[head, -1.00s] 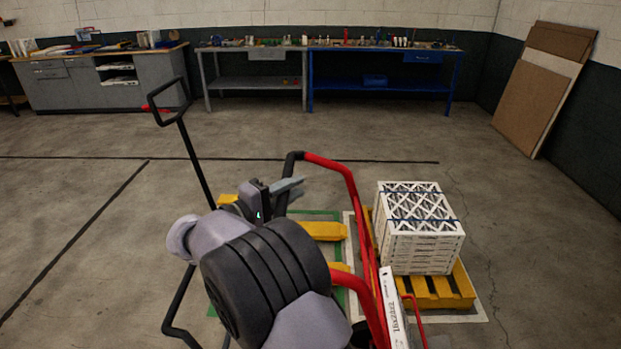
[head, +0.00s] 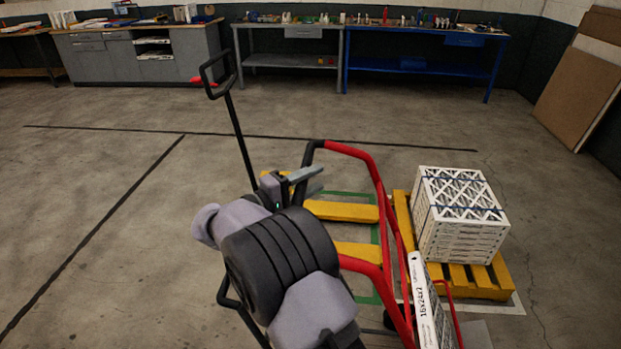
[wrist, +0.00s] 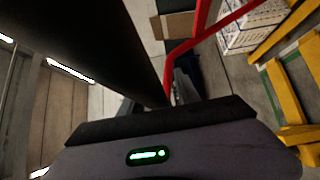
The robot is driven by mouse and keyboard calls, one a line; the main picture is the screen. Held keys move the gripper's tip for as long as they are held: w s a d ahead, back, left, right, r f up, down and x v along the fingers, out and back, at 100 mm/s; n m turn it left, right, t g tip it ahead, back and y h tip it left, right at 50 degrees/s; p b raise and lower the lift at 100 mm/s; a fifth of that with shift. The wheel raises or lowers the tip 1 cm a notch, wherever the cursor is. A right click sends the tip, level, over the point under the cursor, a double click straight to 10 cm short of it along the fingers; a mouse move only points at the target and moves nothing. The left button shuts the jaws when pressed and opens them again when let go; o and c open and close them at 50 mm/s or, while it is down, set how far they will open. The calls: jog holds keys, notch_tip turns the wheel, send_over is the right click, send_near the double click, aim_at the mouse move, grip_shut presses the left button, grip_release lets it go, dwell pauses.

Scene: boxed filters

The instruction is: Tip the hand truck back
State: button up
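The hand truck has a red tubular frame (head: 383,215) with a black grip at its top left. Its frame and black grip also show close up in the wrist view (wrist: 213,35). My gripper (head: 308,181) is at the black grip, with its grey fingers reaching past it to the right. The grip hides part of the fingers, and the wrist view does not show them, so I cannot tell whether they are clamped on it. A white filter box (head: 428,305) with printed lettering stands tilted against the frame at lower right.
Strapped white filters (head: 460,213) stand on a yellow pallet (head: 478,287) right of the truck. Yellow beams (head: 345,211) lie within a green floor outline behind it. Workbenches (head: 290,62) line the back; the left floor is open.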

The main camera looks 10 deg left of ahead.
jog(key=shift+r, duration=0.1)
jog(key=p+v, duration=0.4)
jog(key=v, duration=1.3)
jog(key=shift+p, duration=0.4)
jog(key=shift+s+a, duration=0.15)
